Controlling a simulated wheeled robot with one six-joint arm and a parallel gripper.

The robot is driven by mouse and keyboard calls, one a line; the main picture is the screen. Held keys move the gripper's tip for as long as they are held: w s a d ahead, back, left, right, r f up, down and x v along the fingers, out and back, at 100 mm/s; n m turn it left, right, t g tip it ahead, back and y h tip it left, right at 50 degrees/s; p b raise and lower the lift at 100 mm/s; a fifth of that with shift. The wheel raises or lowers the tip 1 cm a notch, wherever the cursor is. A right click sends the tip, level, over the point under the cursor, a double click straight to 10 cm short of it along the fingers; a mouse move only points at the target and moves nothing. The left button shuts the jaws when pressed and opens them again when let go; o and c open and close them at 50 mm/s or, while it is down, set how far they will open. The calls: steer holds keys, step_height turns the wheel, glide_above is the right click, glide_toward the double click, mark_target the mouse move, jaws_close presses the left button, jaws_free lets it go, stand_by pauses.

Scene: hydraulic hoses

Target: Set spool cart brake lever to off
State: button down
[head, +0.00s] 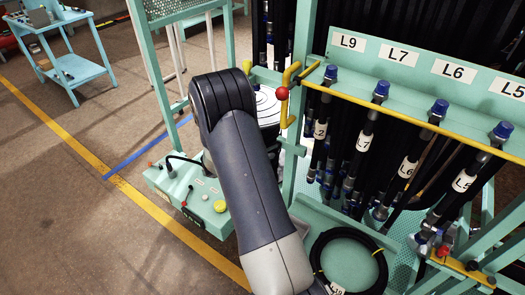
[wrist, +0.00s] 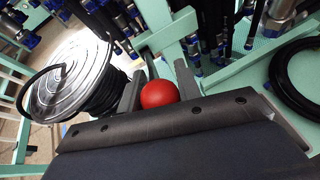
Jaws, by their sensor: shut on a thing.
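A red ball knob (wrist: 160,93), seemingly the end of the brake lever, sits between the fingers of my gripper (wrist: 159,76) in the wrist view. The gripper is shut on the knob. The lever's shaft is hidden, so its setting cannot be told. The spool (wrist: 72,78), a silver disc with black hose wound behind it, is just left of the gripper. Part of a pale spool disc (head: 267,106) shows behind my arm in the head view. My arm hides the gripper and the held knob there.
A teal hose rack (head: 415,75) with labelled hanging hoses stands at the right. Another red ball (head: 282,93) sits on its yellow handle. A black hose coil (head: 320,252) lies low. A teal control box (head: 190,195) is left of my arm.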

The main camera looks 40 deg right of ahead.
mark_target(271, 148)
steer(key=r+y+p, duration=0.1)
steer(key=d+r+y+p, duration=0.1)
steer(key=r+p, duration=0.1)
steer(key=shift+w+d+r+g+y, duration=0.15)
steer(key=shift+w+d+g+y, duration=0.15)
steer(key=shift+y, duration=0.1)
steer(key=shift+w+d+r, duration=0.25)
steer(key=shift+d+r, duration=0.3)
steer(key=shift+d, duration=0.2)
steer(key=shift+w+d+r, duration=0.25)
steer(key=shift+d+r, duration=0.25)
steer(key=shift+d, duration=0.2)
steer(key=c, duration=1)
jaws_free()
steer(key=shift+d+f, duration=0.1)
steer(key=shift+c, duration=0.2)
steer(key=b+v, duration=0.1)
steer(key=v, duration=0.9)
steer(key=shift+a, duration=0.4)
steer(key=shift+b, duration=0.3)
steer(key=shift+c, duration=0.4)
